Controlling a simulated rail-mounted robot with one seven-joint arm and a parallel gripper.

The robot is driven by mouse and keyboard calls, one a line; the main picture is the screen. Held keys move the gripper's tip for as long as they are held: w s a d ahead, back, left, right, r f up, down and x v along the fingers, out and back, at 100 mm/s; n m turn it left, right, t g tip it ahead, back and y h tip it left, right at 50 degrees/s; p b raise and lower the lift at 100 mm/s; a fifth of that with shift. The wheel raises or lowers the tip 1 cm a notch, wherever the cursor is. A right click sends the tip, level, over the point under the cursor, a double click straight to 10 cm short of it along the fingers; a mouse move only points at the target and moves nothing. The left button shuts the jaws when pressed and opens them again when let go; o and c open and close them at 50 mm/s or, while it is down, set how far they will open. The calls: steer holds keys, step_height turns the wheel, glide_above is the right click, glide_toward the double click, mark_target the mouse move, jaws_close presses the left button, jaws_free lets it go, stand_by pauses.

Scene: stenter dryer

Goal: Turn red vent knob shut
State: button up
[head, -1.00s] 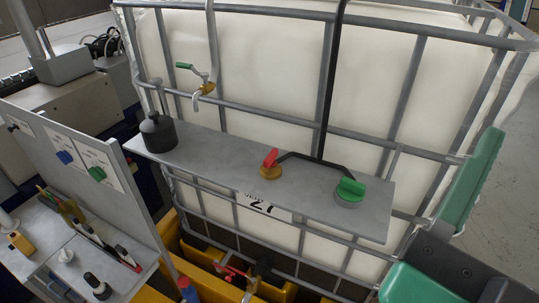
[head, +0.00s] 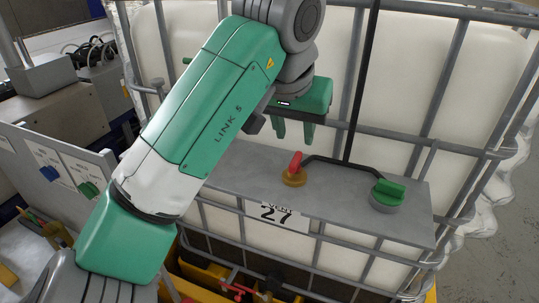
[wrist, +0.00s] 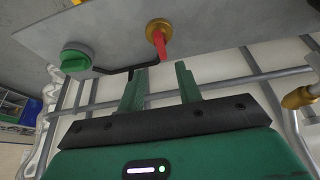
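The red vent knob (head: 296,163) has a red lever on a round brass base and sits on the grey metal shelf (head: 345,190) in front of the white tank. In the head view it stands beside the black pipe, above the "VENT 27" label (head: 281,214). My gripper (head: 294,136) is above and behind the knob, fingers apart with nothing between them. In the wrist view the red lever (wrist: 160,44) points toward the gap between my open green fingers (wrist: 161,78). The lever looks apart from both fingers. My arm hides the shelf's left part in the head view.
A green knob (head: 388,194) on a grey base sits to the right of the red knob. A bent black pipe (head: 330,163) runs between them and rises along the tank. Grey cage bars (head: 440,70) stand close behind. A brass fitting (wrist: 298,97) is at right in the wrist view.

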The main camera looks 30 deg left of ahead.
mark_target(296, 158)
steer(key=p+x, duration=0.2)
steer(key=x, duration=0.5)
steer(key=shift+a+f, duration=0.2)
steer(key=shift+f, duration=0.2)
jaws_close()
